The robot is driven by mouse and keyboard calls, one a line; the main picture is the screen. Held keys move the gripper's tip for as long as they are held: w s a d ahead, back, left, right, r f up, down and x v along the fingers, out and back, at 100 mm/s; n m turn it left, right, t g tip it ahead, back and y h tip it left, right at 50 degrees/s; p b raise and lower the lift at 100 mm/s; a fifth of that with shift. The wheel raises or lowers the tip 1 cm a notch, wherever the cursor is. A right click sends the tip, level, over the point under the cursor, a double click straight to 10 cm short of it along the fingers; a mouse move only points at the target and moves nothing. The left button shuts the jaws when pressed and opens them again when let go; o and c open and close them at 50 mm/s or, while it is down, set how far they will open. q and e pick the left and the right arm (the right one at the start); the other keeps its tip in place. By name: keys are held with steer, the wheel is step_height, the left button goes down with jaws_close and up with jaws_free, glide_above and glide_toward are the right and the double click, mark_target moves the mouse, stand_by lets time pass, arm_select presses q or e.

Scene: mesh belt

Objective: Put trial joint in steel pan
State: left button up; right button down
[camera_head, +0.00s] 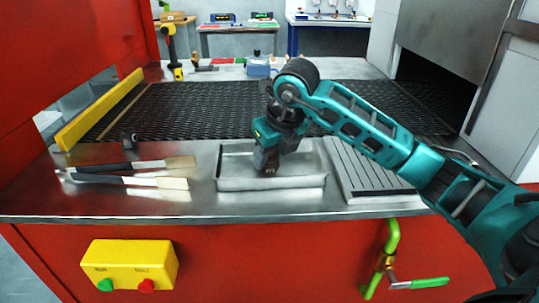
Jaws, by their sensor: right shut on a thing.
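The steel pan (230,184) is a shallow rectangular tray on the metal worktop, at the middle of the view. My right gripper (266,165) points down inside the outline of the pan, low over its floor. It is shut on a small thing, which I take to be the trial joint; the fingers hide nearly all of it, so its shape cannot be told. Whether that thing touches the pan floor cannot be told either. My left gripper is not in view.
Two long tools (130,180) with dark handles and pale ends lie left of the pan. A grooved metal plate (368,178) lies close on its right. The dark mesh belt (200,108) runs behind, with a yellow rail (98,112) at left.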

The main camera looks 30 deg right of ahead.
steer(key=shift+f, duration=0.1)
steer(key=c, duration=0.7)
jaws_free()
steer(key=shift+r, duration=0.35)
arm_select(q)
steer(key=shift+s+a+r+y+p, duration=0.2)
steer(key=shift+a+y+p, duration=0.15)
steer(key=shift+p, duration=0.3)
arm_select(e)
steer(key=v, duration=1.1)
steer(key=shift+s+r, duration=0.3)
